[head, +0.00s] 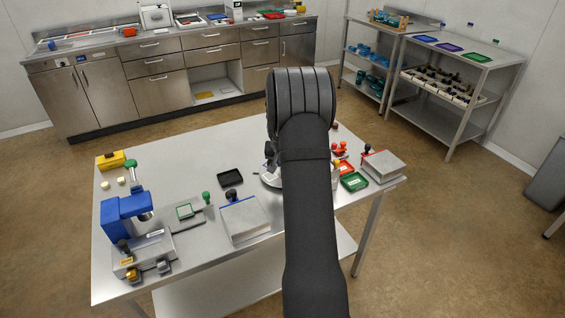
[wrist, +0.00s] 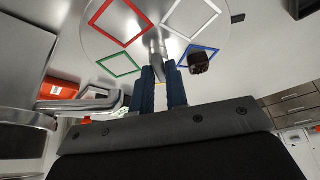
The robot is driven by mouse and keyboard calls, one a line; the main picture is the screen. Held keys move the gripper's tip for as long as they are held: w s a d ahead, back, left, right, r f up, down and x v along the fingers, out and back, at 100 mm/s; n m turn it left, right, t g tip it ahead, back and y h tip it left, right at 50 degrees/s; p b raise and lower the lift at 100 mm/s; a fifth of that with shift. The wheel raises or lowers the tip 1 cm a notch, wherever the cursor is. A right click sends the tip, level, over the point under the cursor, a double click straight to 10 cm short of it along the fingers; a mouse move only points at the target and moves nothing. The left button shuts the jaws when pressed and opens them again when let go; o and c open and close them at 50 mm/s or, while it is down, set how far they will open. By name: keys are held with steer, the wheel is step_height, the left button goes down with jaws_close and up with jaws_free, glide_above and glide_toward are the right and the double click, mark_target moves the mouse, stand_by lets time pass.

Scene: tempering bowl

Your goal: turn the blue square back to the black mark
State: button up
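In the wrist view a round grey turntable (wrist: 130,50) bears red (wrist: 122,20), white (wrist: 190,17), green (wrist: 119,65) and blue (wrist: 213,49) square outlines. A dark brown block (wrist: 200,62) is at the blue square and covers part of it. A small black mark (wrist: 238,18) lies just outside the rim, nearer the white square's right corner. A grey metal post (wrist: 157,43) stands near the disc's middle. My gripper (wrist: 160,70) has its two blue fingers apart around the post's near end; I cannot tell if they press it. In the head view my arm hides most of the turntable (head: 267,182).
A blue press (head: 124,215) stands at the table's left. A grey box (head: 244,219) and black tray (head: 230,178) lie left of my arm. Red and green trays (head: 354,182) and another grey box (head: 383,166) are to the right.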

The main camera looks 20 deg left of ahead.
jaws_close()
steer(key=shift+d+n, duration=0.1)
steer(key=shift+n, duration=0.4)
steer(key=shift+d+n+g+y, duration=0.1)
steer(key=shift+n+g+y, duration=0.25)
steer(key=shift+n, duration=0.65)
steer(key=shift+d+n+g+y, duration=0.15)
steer(key=shift+n+y, duration=0.3)
steer(key=shift+n, duration=1.15)
steer(key=shift+f, duration=0.1)
steer(key=o, duration=0.5)
jaws_free()
steer(key=shift+w, duration=0.1)
steer(key=shift+r, duration=0.2)
